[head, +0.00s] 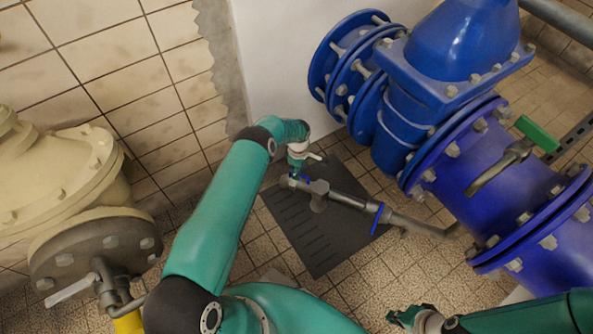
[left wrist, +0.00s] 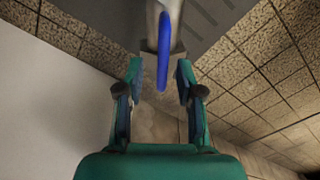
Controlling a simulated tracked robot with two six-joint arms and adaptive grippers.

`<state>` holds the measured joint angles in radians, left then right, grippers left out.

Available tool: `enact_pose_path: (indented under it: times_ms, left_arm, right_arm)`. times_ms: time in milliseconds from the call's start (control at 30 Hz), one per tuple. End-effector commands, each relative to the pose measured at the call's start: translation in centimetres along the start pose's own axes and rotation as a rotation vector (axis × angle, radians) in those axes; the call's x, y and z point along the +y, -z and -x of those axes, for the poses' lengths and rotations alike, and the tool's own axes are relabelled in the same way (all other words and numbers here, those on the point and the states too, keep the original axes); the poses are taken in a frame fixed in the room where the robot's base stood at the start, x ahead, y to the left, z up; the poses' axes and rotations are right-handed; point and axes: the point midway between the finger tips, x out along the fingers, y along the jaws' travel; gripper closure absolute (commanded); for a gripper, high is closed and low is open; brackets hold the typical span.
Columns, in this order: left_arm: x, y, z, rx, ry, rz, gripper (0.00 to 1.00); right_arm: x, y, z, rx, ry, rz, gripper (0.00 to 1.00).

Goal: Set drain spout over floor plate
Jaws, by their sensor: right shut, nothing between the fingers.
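The drain spout (head: 345,198) is a grey metal pipe with a downturned outlet. It runs from beside the blue pipework and lies above the dark slotted floor plate (head: 318,250). My left gripper (head: 298,172) is at the far end. My right gripper (head: 405,318) is shut and empty at the bottom, away from the spout.
A cream flanged pipe (head: 75,185) with a small lever valve stands at the left. A white wall (head: 290,60) is behind the plate. Tiled floor surrounds the plate.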

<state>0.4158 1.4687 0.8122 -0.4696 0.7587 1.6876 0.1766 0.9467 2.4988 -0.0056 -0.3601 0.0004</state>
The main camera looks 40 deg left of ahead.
Motion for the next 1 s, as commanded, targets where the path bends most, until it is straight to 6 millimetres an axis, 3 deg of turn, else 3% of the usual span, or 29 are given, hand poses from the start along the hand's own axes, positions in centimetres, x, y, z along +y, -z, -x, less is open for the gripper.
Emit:
enact_pose_path:
  times_ms: [233,467,1000]
  left_arm:
    - [0.0,0.0,-0.1,0.0,0.0,0.001,0.63]
    - [0.0,0.0,-0.1,0.0,0.0,0.001,1.0]
    - [0.0,1.1,0.3,0.003,-0.011,0.027,1.0]
  right_arm:
    - [0.0,0.0,0.0,0.0,0.0,0.0,1.0]
    - [0.0,0.0,0.0,0.0,0.0,0.0,1.0]
    - [-0.2,0.0,0.5,0.0,0.0,0.0,1.0]
